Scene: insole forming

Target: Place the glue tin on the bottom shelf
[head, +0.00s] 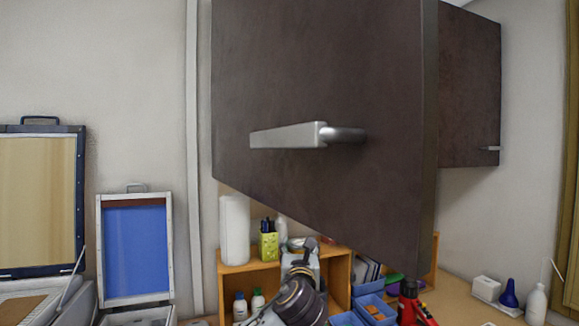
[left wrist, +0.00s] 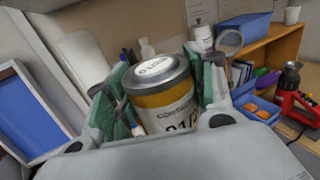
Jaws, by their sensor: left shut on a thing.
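The glue tin (left wrist: 160,97) fills the middle of the left wrist view. It has a grey lid, a yellow-brown band and a white printed label. My left gripper (head: 301,266) is shut on it, with a green-padded finger on each side. In the head view the gripper is at the bottom centre, below the big dark cupboard door and in front of the wooden shelf unit (head: 342,282); the tin is hard to make out there. The cupboard door (head: 320,70) stands across the view and hides the cupboard's inside. My right gripper is not in view.
A white paper roll (head: 234,230) and a yellow pen holder (head: 268,245) stand on the shelf unit. Blue bins (head: 370,288) and a red tool (head: 410,300) are to the right. A blue-faced frame (head: 136,250) stands to the left. The door's lower edge hangs close above the gripper.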

